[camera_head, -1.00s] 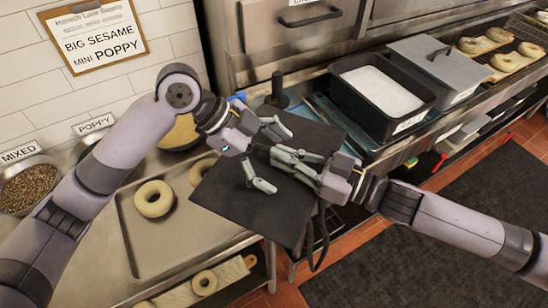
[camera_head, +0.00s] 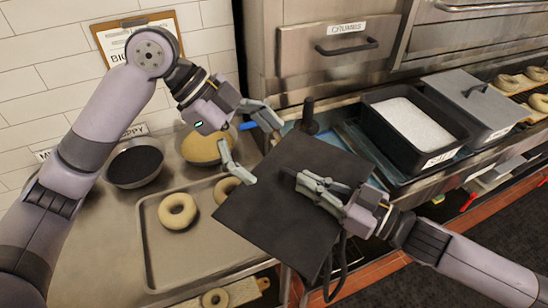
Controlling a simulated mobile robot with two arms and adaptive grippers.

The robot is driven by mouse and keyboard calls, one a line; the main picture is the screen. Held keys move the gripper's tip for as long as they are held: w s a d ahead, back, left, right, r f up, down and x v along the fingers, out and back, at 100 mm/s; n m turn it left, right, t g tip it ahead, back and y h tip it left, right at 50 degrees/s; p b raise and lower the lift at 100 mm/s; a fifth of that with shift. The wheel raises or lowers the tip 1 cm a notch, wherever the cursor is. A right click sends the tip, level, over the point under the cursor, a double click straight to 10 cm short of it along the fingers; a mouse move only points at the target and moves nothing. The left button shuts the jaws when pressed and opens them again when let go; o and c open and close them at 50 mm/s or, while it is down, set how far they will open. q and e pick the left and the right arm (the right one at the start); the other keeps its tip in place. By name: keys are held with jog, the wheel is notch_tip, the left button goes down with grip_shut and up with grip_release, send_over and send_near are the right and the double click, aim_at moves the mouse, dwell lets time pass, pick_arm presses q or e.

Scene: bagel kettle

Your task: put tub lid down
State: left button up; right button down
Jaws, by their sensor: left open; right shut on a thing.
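The tub lid (camera_head: 285,225) is a dark, flat, roughly square panel, tilted in the picture. My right gripper (camera_head: 305,184) is shut on it near the middle of its upper face, and its fingers hide the grip point. My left gripper (camera_head: 264,152) is open and empty, beside the lid's upper left edge. The open black tub (camera_head: 385,140), filled with white grains, stands to the right on the steel counter. Whether the lid touches anything beneath it cannot be told.
A tray (camera_head: 150,262) with bagels (camera_head: 177,211) lies left of the lid, partly covered by it. Seed bowls (camera_head: 135,165) stand behind. A grey lidded tub (camera_head: 478,100) stands right of the open tub. A black upright knob (camera_head: 308,112) rises behind the lid.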

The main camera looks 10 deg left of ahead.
aim_at(314, 202)
pick_arm(q)
jog(key=shift+a+r, duration=0.1)
jog(key=shift+a, duration=0.05)
